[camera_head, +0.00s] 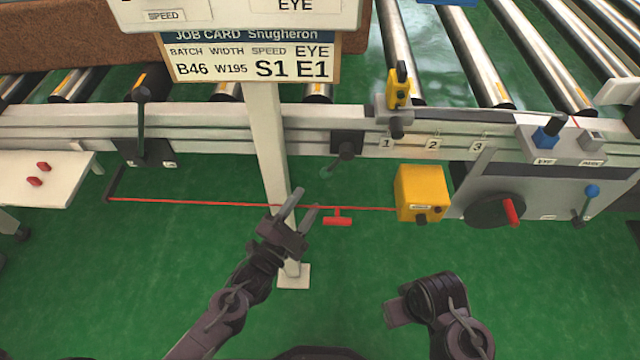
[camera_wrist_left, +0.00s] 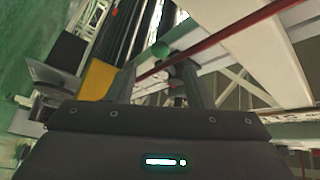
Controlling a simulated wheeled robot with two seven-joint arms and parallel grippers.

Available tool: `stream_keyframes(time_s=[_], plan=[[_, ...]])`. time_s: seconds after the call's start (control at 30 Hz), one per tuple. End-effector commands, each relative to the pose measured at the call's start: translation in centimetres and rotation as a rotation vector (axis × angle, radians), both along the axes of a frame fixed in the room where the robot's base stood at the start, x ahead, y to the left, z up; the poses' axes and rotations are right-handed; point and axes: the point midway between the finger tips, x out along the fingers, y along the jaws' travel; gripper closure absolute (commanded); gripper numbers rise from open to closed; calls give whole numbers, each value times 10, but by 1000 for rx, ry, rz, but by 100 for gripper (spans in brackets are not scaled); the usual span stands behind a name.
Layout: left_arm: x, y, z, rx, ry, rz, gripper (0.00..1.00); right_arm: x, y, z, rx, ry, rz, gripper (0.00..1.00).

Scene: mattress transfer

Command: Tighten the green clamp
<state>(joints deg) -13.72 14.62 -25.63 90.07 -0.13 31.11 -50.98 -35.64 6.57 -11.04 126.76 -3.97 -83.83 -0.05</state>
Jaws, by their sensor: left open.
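A red cord (camera_head: 240,205) runs under the rail close to my left fingers, with a red T-handle (camera_head: 338,220). A white post (camera_head: 266,135) stands beside them. A yellow box (camera_head: 420,193) and a panel with a red-handled dial (camera_head: 492,211) are to the right.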

Motion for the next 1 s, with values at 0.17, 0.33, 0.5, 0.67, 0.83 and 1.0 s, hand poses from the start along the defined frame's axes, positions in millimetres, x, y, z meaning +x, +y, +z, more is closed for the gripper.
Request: stream_keyframes(time_s=[0.17, 0.33, 0.5, 0.67, 0.83, 1.0], plan=[[17, -11, 7, -4, -9, 0, 53, 1, 2, 0, 4, -9, 4, 57], [41, -25, 12, -3, -6, -2, 53, 2, 5, -2, 13, -26, 10, 57], [59, -35, 16, -2, -5, 0, 53, 3, 7, -3, 19, -38, 15, 57], [65, -38, 18, -1, -2, -1, 53, 4, 8, -3, 22, -44, 17, 57], [65, -38, 18, -1, -2, -1, 53, 4, 8, -3, 22, -44, 17, 57], [64, -38, 17, -1, -2, -1, 69, 4, 8, -3, 22, -44, 17, 57]])
